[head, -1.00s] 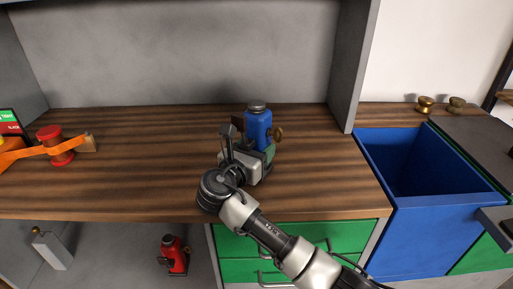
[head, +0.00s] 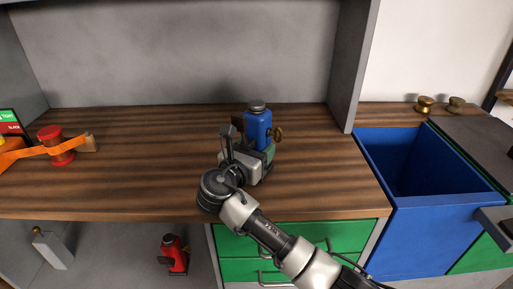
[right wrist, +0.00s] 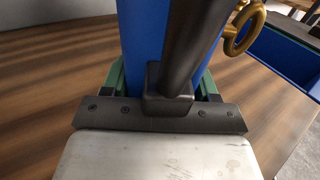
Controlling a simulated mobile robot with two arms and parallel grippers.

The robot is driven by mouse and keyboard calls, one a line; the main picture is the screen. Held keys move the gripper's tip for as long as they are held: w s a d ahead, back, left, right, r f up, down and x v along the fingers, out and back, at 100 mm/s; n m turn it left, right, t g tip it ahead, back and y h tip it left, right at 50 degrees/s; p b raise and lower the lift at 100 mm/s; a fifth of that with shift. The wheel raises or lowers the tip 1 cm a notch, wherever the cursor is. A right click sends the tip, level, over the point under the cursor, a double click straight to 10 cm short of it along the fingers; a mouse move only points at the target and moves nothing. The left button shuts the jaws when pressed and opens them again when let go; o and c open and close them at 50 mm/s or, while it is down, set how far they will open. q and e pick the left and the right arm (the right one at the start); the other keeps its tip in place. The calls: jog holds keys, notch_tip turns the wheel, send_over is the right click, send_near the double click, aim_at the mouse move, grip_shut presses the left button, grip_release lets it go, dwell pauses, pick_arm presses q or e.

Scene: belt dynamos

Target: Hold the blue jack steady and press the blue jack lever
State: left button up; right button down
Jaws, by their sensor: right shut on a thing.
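The blue jack (head: 257,127) stands upright on the wooden counter, with a dark cap on top and a brass valve at its right. It also shows in the right wrist view (right wrist: 143,30). My right gripper (head: 259,155) is low at the jack, shut on its body; its fingertips are mostly hidden. In the right wrist view, a dark rod (right wrist: 193,40), seemingly the blue jack lever, rises from a dark block in front of the body. The brass valve (right wrist: 243,28) shows beside it. My left gripper is not in view.
A blue open bin (head: 405,215) stands right of the counter. A grey upright panel (head: 349,70) rises behind and right of the jack. A red spool with an orange strap (head: 57,146) is at the far left. A red jack (head: 173,254) sits below. The counter's left middle is clear.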

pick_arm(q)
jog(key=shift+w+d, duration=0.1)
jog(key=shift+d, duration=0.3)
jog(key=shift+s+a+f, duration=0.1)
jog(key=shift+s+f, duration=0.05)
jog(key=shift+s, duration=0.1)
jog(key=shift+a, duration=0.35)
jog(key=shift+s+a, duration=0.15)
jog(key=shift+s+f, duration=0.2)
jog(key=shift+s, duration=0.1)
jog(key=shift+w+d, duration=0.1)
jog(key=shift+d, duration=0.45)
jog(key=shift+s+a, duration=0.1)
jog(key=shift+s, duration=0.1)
